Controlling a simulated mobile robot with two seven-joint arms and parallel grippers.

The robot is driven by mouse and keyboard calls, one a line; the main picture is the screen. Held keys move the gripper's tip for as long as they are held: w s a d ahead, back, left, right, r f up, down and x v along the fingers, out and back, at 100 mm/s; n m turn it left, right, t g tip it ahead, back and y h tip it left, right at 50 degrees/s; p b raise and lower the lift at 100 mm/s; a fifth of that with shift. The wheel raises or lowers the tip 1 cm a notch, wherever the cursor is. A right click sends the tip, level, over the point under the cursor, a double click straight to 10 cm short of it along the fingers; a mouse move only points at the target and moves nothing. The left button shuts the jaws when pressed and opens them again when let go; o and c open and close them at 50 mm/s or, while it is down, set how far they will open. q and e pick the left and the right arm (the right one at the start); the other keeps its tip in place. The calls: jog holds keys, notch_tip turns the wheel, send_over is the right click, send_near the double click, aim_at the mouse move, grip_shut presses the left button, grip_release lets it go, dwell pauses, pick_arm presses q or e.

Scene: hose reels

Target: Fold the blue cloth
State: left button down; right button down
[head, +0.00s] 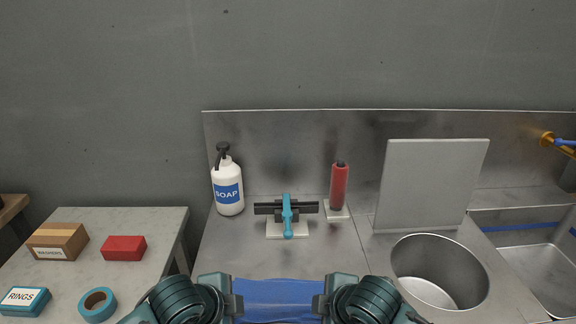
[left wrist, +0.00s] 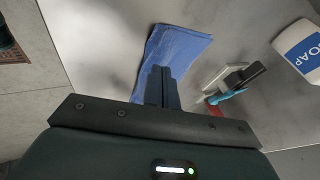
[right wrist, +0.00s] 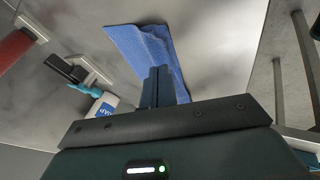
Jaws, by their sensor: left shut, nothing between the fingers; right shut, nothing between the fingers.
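The blue cloth (head: 278,300) lies on the metal counter at the bottom middle of the head view, between my two grippers. Its near part is cut off by the frame. In the left wrist view the cloth (left wrist: 178,50) lies beyond the fingertips, and in the right wrist view it shows as a flat blue piece (right wrist: 143,45). My left gripper (left wrist: 162,72) is shut and empty, its fingertips over the cloth's edge area. My right gripper (right wrist: 160,72) is shut and empty, also in front of the cloth. Whether either touches the cloth I cannot tell.
Behind the cloth stand a soap bottle (head: 228,185), a teal-handled clamp-like tool (head: 287,215) and a red cylinder (head: 339,186). A round metal basin (head: 440,275) is sunk at the right, before a grey panel (head: 432,185). A side table (head: 165,222) at left holds boxes and tape.

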aim_at(243, 320)
pick_arm(q)
jog(key=shift+a+f, duration=0.1)
pick_arm(e)
jog(key=shift+f, duration=0.1)
